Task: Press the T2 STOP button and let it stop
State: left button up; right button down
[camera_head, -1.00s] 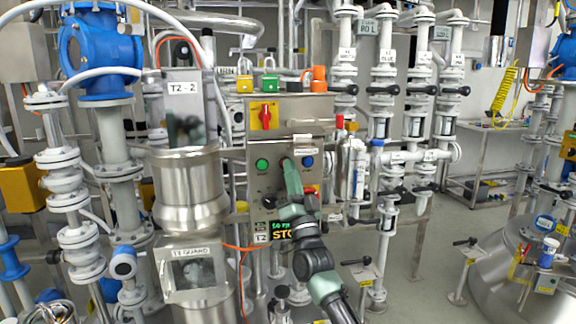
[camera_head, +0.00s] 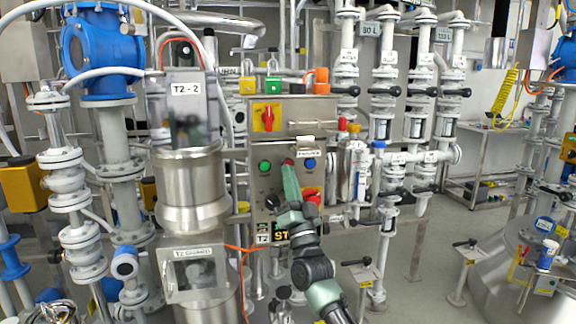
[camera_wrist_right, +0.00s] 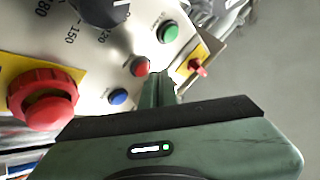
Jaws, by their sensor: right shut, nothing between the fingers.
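The steel T2 control panel (camera_head: 258,190) stands in the middle of the head view. A small red button (camera_head: 289,162) sits between a green button (camera_head: 265,166) and a blue button (camera_head: 310,163). My right gripper (camera_head: 288,172) is shut and empty, its tips just below the red button in the head view. In the right wrist view the tips (camera_wrist_right: 158,84) are close beside the red button (camera_wrist_right: 140,66); I cannot tell whether they touch. The T2 display (camera_head: 281,236) shows yellow letters "ST", the rest hidden by my arm. My left gripper is not in view.
A larger red mushroom button (camera_wrist_right: 42,98) on yellow is on the same panel, near the blue button. A red rotary switch (camera_head: 267,117) is above the buttons. The T2-2 vessel (camera_head: 190,185) stands close on the left, white valve pipes (camera_head: 381,120) on the right.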

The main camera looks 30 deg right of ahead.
jog(key=shift+d, duration=0.1)
jog(key=s+p, duration=0.1)
jog(key=s, duration=0.1)
jog(key=s+a+p, duration=0.1)
jog(key=s+p, duration=0.1)
jog(key=s, duration=0.1)
jog(key=shift+a+r+p, duration=0.1)
jog(key=shift+a+p, duration=0.05)
jog(key=shift+p, duration=0.15)
dwell(0.5)
